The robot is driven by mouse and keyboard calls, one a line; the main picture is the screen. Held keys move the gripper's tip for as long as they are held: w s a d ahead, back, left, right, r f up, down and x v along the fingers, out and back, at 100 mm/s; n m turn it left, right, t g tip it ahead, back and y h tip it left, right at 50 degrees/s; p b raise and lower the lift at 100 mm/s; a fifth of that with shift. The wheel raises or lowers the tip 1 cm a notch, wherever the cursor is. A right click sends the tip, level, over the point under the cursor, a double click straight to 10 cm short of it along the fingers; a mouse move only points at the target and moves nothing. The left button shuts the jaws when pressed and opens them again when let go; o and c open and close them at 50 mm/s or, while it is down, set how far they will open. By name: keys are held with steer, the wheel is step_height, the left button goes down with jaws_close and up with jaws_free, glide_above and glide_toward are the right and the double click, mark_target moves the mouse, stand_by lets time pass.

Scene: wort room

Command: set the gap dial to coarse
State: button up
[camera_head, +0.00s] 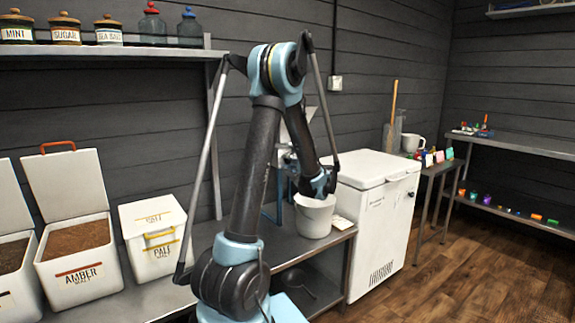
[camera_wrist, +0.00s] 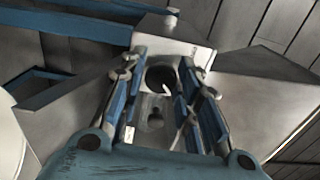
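The grain mill (camera_head: 283,155) stands on the bench, mostly hidden behind my arm. In the wrist view its pale metal body (camera_wrist: 180,42) fills the middle. A dark round part (camera_wrist: 161,77), which looks like the gap dial, shows between my fingers. Its setting and any lettering are too small to read. My gripper (camera_wrist: 160,66) is open, with one finger to each side of the dial; I cannot tell whether either touches it. In the head view my gripper (camera_head: 318,186) is at the mill, above a white bucket (camera_head: 314,217).
A white chest freezer (camera_head: 375,215) stands right of the bench. Malt bins, including the amber one (camera_head: 78,283), stand at the left. Jars (camera_head: 66,30) line the shelf above. Blue frame bars (camera_wrist: 60,90) lie close left of my fingers. Wooden floor (camera_head: 450,275) is clear at right.

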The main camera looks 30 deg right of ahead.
steer(key=shift+o, duration=1)
steer(key=s, duration=1.1)
steer(key=shift+s+d, duration=0.4)
steer(key=shift+d, duration=0.05)
